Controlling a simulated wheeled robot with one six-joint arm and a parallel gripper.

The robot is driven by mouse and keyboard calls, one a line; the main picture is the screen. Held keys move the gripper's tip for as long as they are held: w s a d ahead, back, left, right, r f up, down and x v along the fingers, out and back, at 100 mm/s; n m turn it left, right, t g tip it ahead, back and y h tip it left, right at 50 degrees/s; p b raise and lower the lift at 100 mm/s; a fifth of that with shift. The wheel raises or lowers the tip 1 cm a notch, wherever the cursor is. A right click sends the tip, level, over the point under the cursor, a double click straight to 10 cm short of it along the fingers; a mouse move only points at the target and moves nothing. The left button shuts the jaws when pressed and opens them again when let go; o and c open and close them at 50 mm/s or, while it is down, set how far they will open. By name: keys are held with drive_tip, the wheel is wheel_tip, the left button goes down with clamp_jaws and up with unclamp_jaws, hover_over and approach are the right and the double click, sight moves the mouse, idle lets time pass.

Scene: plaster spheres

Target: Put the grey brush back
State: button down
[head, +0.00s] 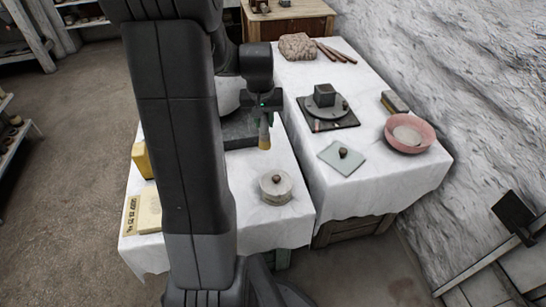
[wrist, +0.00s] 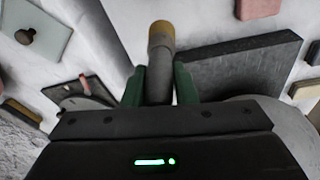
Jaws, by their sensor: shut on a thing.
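The grey brush (wrist: 160,70) is between the green fingers of my gripper (wrist: 159,88) in the wrist view, and the gripper is shut on it. Its tan bristle end (wrist: 161,30) points away from the gripper. In the head view the brush (head: 264,134) hangs bristles down from my gripper (head: 265,107), above the near white-covered table. A dark slab (head: 238,131) lies just left of it, partly hidden by my arm, and it also shows in the wrist view (wrist: 245,68). Whether the bristles touch anything is unclear.
A round pale pot with a knob (head: 276,188) stands on the near table (head: 260,230). The far table holds a turntable with a dark block (head: 324,95), a glass plate with a knob (head: 342,157) and a pink bowl (head: 409,133). Yellow blocks (head: 147,207) lie left of my arm.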

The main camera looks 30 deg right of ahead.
sight(264, 143)
wheel_tip(264, 143, down, 9)
drive_tip(key=shift+r+b, duration=0.1)
drive_tip(key=shift+b, duration=0.9)
drive_tip(key=shift+f, duration=0.25)
drive_tip(key=c, duration=1.2)
unclamp_jaws()
drive_tip(key=shift+o, duration=0.2)
drive_tip(key=shift+r, duration=0.1)
drive_tip(key=r+p, duration=0.1)
drive_tip(key=r, duration=0.3)
drive_tip(key=s+a+r+p, duration=0.1)
drive_tip(key=r, duration=0.3)
drive_tip(key=r+p, duration=0.1)
drive_tip(key=r, duration=0.3)
drive_tip(key=shift+s+a, duration=0.25)
drive_tip(key=shift+s, duration=0.1)
